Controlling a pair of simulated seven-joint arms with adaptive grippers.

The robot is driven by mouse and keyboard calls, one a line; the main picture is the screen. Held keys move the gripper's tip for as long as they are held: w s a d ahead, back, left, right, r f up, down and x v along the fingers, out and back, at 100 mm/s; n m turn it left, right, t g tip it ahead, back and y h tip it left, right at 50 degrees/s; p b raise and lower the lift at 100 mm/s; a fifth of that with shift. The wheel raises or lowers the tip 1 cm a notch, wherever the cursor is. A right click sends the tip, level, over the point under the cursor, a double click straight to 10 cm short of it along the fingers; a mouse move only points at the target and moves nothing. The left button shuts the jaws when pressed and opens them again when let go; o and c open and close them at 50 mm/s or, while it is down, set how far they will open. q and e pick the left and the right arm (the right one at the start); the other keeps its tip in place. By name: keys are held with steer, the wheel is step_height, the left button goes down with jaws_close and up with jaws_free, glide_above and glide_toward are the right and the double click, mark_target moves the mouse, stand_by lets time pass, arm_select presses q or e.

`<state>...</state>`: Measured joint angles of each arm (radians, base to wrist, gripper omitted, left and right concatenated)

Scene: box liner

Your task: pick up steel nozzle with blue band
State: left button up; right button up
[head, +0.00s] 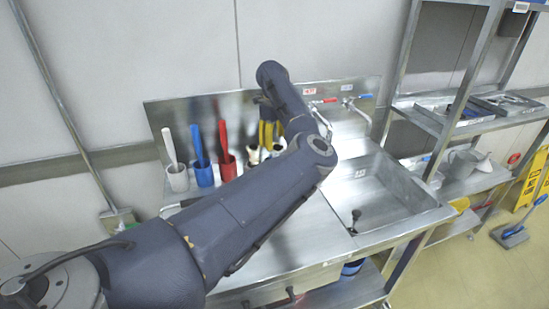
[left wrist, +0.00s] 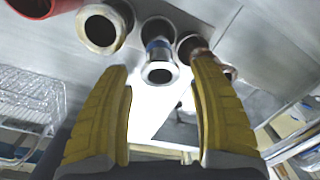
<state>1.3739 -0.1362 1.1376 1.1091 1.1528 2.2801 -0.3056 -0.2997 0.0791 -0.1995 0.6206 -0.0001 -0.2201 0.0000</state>
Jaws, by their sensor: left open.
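The steel nozzle with the blue band (left wrist: 158,50) shows in the left wrist view, ahead of my left gripper (left wrist: 160,66) and in line with the gap between its fingers. A blue ring runs around its body, and its round open end faces the camera. The yellow fingers are open, with nothing held between them. In the head view my left gripper (head: 268,132) is over the back of the steel counter, just above a group of nozzles (head: 265,154). The blue band cannot be made out there. My right gripper is not in view.
Other nozzles stand close on both sides: a pale-rimmed one (left wrist: 104,28) left and a coppery one (left wrist: 192,46) right. White (head: 177,178), blue (head: 203,175) and red (head: 227,168) cups with brushes stand left on the counter. A sink (head: 375,200) lies right.

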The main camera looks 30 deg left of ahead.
mark_target(275, 152)
arm_select(q)
steer(key=shift+w+a+f, duration=0.1)
steer(key=shift+f, duration=2.85)
steer(key=shift+o, duration=0.2)
jaws_close()
